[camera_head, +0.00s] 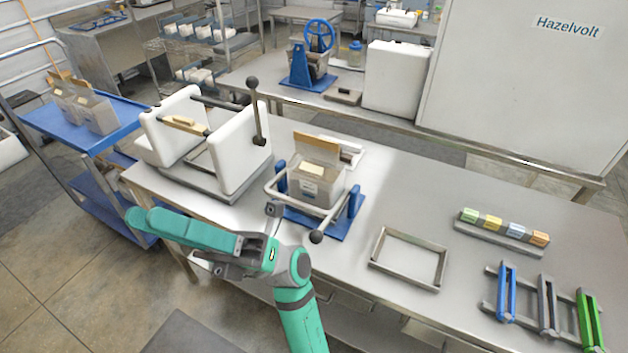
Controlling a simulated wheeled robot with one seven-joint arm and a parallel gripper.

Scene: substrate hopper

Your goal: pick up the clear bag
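A clear, greyish see-through bag (316,184) with a tan top flap and a pale label stands upright in a blue-based stand (325,222) on the steel table. More similar clear bags (97,113) with tan tops stand on the blue cart at the left. My teal arm is folded at the table's front edge. The dark grey part at its end, which looks like my gripper (228,266), is in front of the table, left of and nearer than the stand, apart from any bag. Its fingers cannot be made out clearly.
A white two-walled device (206,148) with a dark lever stands left of the stand. An empty metal frame (408,284), a coloured block strip (503,227) and a rack with blue, grey and green bars (546,305) lie to the right. Bare tabletop lies between them.

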